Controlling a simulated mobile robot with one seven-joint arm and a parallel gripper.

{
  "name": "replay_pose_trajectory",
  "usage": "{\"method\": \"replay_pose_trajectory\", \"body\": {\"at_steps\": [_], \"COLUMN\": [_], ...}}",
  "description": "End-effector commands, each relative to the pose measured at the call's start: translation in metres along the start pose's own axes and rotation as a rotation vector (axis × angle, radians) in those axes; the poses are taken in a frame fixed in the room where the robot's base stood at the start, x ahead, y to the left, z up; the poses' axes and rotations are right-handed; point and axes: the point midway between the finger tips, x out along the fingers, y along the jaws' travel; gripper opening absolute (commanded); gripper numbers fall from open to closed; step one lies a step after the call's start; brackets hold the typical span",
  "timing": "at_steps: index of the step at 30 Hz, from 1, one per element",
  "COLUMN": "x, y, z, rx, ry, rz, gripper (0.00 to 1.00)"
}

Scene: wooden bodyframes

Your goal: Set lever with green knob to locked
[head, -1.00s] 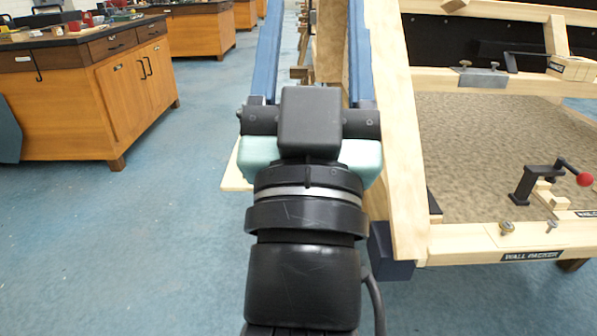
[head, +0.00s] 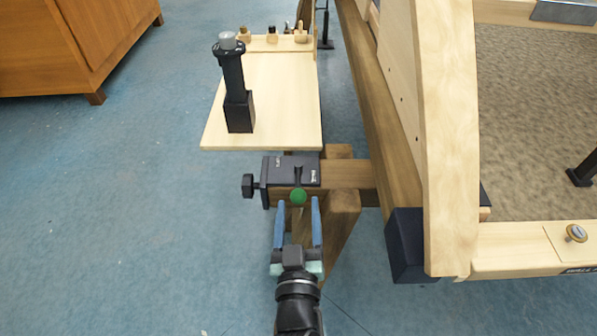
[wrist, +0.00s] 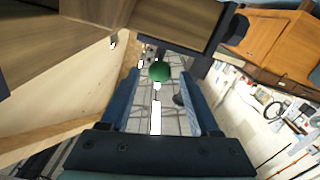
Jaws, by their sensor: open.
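The green knob (head: 298,197) sits at the front of a dark lever block (head: 292,170) mounted on a wooden beam. Lettering on the block is too small to read. My gripper (head: 298,203) is open, with its two blue fingers pointing at the knob from below in the head view, one on each side of it. In the wrist view the green knob (wrist: 159,72) shows between and beyond the fingertips, apart from them. The lever arm behind the knob is mostly hidden.
A pale wooden board (head: 270,100) with a black upright post (head: 235,90) lies beyond the block. A wooden frame (head: 447,140) with a dark foot block (head: 408,245) stands at right. A black side knob (head: 248,186) sticks out left.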

Motion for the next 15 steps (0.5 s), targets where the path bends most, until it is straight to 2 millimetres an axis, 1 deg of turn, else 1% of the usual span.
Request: {"method": "replay_pose_trajectory", "body": {"at_steps": [1, 9, 15], "x": [0.011, 0.059, 0.082], "y": [-0.001, 0.000, 0.000], "z": [-0.002, -0.004, -0.002], "rx": [0.000, 0.002, 0.001], "ry": [0.004, 0.001, 0.000], "rz": [-0.002, 0.001, 0.001], "gripper": [0.63, 0.63, 0.63]}}
